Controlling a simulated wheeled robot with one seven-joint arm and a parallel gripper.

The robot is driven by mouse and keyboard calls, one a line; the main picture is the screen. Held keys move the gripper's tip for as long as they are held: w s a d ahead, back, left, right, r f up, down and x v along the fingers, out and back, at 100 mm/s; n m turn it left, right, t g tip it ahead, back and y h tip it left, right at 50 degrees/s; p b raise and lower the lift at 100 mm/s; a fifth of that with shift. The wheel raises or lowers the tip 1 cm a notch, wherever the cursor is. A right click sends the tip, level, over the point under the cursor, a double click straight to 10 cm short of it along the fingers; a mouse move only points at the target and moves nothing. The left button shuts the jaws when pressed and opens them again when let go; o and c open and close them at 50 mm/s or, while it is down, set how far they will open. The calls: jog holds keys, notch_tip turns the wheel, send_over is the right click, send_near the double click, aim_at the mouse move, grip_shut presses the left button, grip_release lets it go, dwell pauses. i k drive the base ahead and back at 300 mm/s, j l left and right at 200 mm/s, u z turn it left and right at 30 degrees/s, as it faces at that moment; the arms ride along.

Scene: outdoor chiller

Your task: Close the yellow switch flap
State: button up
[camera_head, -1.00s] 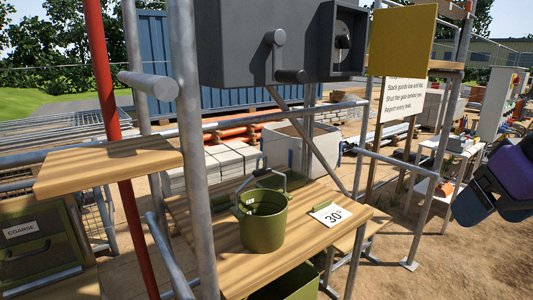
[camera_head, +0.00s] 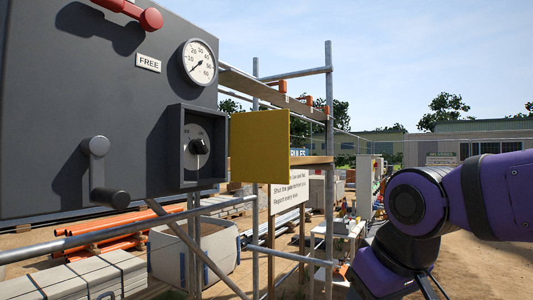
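The yellow switch flap (camera_head: 260,147) stands open, swung out to the right of a recessed switch box (camera_head: 178,172) on the dark grey cabinet (camera_head: 75,90). Inside the box, a round dial knob (camera_head: 199,147) is uncovered. My purple arm is at the right of the view, apart from the flap. My gripper's fingertips are not in view; the arm runs out of the frame at the bottom.
The cabinet also carries a crank handle (camera_head: 101,170), a red lever (camera_head: 130,12), a FREE label (camera_head: 148,63) and a gauge (camera_head: 199,62). Scaffold poles (camera_head: 328,150) and a white sign (camera_head: 291,190) stand behind the flap. Open air separates flap and arm.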

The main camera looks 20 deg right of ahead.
aim_at(260, 139)
jog(key=i+l, duration=0.7)
jog(key=l, duration=0.15)
jog(key=i+l, duration=0.7)
jog(key=i+l+u, duration=0.25)
jog(key=l+u, duration=0.2)
jog(key=i+l+u, duration=0.25)
jog(key=l, duration=0.15)
jog(key=l+u, duration=0.25)
jog(key=u, duration=1.7)
